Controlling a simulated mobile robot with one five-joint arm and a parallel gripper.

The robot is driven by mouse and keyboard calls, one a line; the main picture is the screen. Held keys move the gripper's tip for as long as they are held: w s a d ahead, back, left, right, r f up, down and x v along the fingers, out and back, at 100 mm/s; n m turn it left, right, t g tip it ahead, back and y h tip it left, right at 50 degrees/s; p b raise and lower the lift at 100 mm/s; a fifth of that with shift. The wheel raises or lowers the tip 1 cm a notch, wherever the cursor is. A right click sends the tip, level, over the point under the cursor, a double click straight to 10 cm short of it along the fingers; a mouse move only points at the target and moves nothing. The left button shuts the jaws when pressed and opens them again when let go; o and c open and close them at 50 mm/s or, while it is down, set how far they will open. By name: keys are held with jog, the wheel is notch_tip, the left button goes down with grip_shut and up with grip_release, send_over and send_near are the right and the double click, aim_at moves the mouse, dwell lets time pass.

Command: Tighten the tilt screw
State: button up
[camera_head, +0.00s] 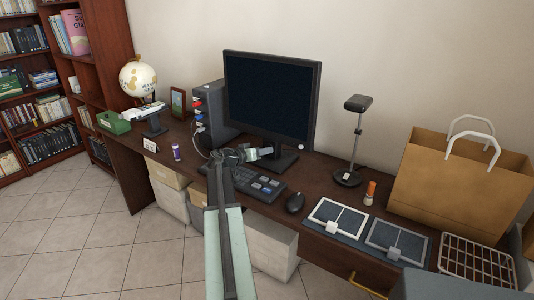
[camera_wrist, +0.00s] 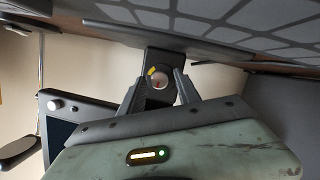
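The tilt screw (camera_wrist: 158,80) is a small silver disc with a red mark. It sits on a dark bracket (camera_wrist: 160,56) with a yellow mark beside it. The bracket appears to be on the stand (camera_head: 283,160) of the black monitor (camera_head: 270,95). My gripper (camera_head: 268,152) is in front of the stand, below the screen. In the wrist view its two dark fingers (camera_wrist: 160,85) stand apart on either side of the screw, with visible gaps. I cannot tell how far the fingertips are from the bracket. The screw is not discernible in the head view.
A keyboard (camera_head: 258,184) lies below my gripper, with a mouse (camera_head: 295,203) to its right. A computer tower (camera_head: 215,110) stands left of the monitor. A desk lamp (camera_head: 352,140), an orange-capped bottle (camera_head: 369,193) and a paper bag (camera_head: 450,180) are to the right.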

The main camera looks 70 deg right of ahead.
jog(key=shift+a, duration=0.1)
jog(key=shift+w+a, duration=0.25)
jog(key=shift+a, duration=0.85)
jog(key=shift+d, duration=0.15)
jog(key=shift+s+d, duration=0.15)
jog(key=shift+d, duration=0.4)
jog(key=shift+s+d, duration=0.15)
jog(key=shift+d, duration=0.4)
